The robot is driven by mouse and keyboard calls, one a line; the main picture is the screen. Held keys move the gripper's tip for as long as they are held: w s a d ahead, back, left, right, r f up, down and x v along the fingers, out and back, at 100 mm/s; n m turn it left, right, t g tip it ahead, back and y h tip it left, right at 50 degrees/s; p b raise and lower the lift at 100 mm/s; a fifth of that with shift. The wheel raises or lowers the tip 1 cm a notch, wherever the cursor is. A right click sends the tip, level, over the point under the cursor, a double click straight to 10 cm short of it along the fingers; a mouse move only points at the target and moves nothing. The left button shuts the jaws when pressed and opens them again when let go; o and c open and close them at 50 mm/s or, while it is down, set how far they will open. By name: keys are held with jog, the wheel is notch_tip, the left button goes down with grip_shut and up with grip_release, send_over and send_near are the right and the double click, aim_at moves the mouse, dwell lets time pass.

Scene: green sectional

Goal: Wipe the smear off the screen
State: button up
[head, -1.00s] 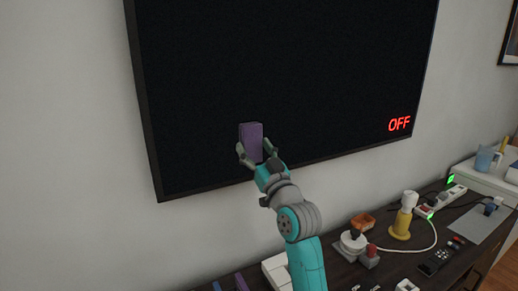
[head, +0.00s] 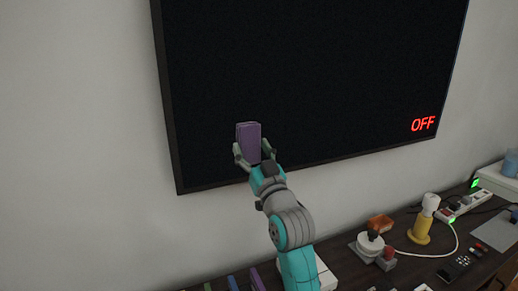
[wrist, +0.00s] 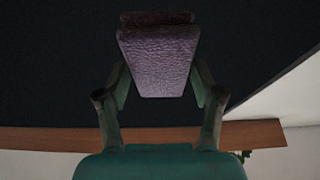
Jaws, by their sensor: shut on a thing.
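The screen (head: 320,80) is a large black panel on the wall with red "OFF" lettering at its lower right. My gripper (head: 254,155) is shut on a purple block-like wiper (head: 248,138) in front of the screen's lower left part. In the wrist view the wiper (wrist: 158,62) has a textured purple face and a darker layer at its far end, gripped between both fingers (wrist: 160,85). I cannot tell whether it touches the screen. No smear shows on the visible screen; the wiper and gripper hide a small patch.
A dark cabinet top below holds a yellow-and-white object (head: 424,220), a grey-and-red device (head: 372,246), an orange tray (head: 380,223), a remote (head: 450,270) and a power strip (head: 465,204) with a white cable. The wall left of the screen is bare.

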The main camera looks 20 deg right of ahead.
jog(key=shift+a, duration=2.35)
jog(key=shift+s, duration=2.9)
jog(key=s, duration=0.3)
